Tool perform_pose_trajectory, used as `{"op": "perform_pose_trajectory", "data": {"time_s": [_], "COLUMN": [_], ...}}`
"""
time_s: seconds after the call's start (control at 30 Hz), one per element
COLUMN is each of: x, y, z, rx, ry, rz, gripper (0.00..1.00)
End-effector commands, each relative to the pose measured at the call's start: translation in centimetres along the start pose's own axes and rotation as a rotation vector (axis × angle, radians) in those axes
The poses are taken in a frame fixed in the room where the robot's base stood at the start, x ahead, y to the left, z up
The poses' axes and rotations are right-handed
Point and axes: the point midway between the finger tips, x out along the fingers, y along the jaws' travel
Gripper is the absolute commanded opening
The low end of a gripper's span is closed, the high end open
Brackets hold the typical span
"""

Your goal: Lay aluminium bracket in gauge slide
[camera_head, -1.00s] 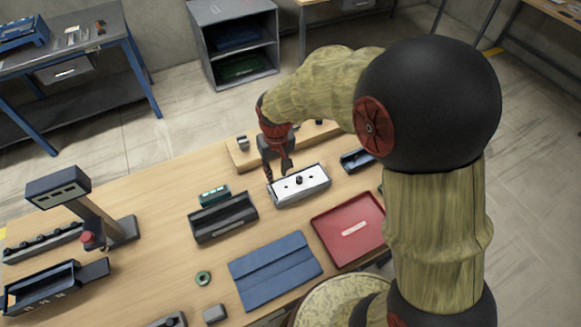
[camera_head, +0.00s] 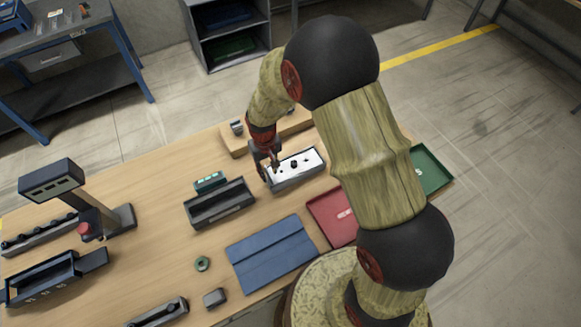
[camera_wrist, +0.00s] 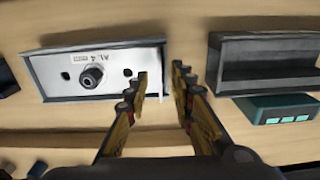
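A bright silver-white plate (camera_head: 307,159) with holes and a dark knob sits in a dark-edged shallow holder; it looks like the aluminium bracket, but I cannot be sure. The wrist view shows this plate (camera_wrist: 111,60) at left. My gripper (camera_head: 266,172) is at its left end in the head view. In the wrist view my gripper (camera_wrist: 161,80) has a gap between its fingertips. One finger overlaps the plate's end and the other lies just beyond it. I cannot tell whether they touch. The gauge slide is not clearly identifiable; a dark open channel (camera_head: 222,206) lies to the left.
A small teal box (camera_head: 210,181) lies behind the channel. A blue mat (camera_head: 272,254), red tray (camera_head: 322,216) and green tray (camera_head: 432,170) lie nearer or right. A column device (camera_head: 98,215) and dark bin (camera_head: 40,282) stand at left. A wooden block (camera_head: 235,147) is behind the plate.

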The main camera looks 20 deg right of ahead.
Motion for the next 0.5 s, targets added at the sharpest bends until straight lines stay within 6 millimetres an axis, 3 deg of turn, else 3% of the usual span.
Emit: {"op": "perform_pose_trajectory", "data": {"time_s": [0.27, 0.5], "x": [0.46, 0.44], "y": [0.0, 0.0], "z": [-0.05, -0.04], "rx": [0.0, 0.0], "ry": [0.002, 0.001], "rz": [0.0, 0.0], "gripper": [0.24, 0.1]}}
